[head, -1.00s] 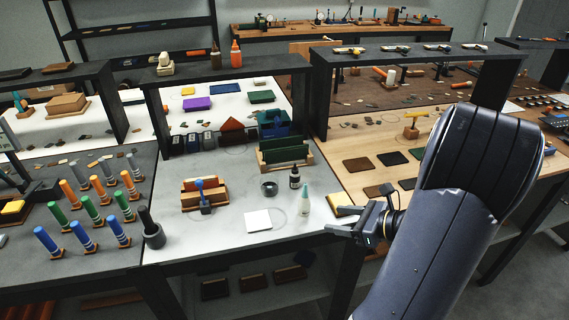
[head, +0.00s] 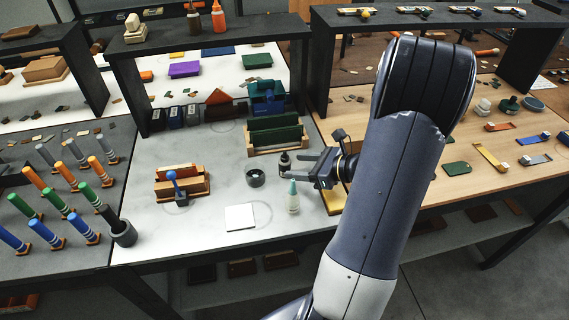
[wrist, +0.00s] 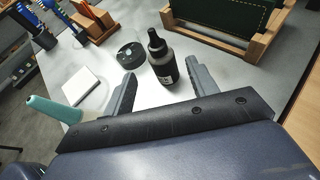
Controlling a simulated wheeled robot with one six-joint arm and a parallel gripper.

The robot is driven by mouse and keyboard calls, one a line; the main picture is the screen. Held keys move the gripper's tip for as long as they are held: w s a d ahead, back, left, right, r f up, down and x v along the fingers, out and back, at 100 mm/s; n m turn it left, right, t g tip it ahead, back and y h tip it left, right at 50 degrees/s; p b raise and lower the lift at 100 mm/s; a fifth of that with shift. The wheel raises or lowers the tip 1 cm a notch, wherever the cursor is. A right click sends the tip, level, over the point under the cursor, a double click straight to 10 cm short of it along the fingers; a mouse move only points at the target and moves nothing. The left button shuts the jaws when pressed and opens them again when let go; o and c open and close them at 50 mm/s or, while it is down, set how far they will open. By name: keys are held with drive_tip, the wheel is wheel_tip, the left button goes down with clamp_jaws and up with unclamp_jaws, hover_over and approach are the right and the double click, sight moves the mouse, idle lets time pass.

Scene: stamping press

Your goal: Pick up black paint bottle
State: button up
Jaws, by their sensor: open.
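The black paint bottle (wrist: 163,62) stands upright on the white table, dark with a pale label and a black dropper-like top. In the head view the bottle (head: 284,163) is partly hidden behind my gripper's fingers. My gripper (head: 312,176) reaches in from the right, low over the table. In the wrist view my gripper (wrist: 162,88) is open, with one finger on each side of the bottle's lower part as seen there. The bottle appears just beyond or between the fingertips; I cannot tell whether either finger touches it.
A white bottle with a teal top (head: 293,198) stands close in front of my gripper. A dark round pot (head: 256,178) is left of the black bottle. A wooden rack with green plates (head: 276,136) stands behind. A white square (head: 240,217) lies front left.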

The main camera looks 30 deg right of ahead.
sight(285, 165)
drive_tip(key=shift+p+x, duration=0.5)
drive_tip(key=shift+x, duration=2.25)
drive_tip(key=shift+d+f, duration=0.15)
drive_tip(key=shift+d, duration=0.1)
drive_tip(key=c, duration=1.1)
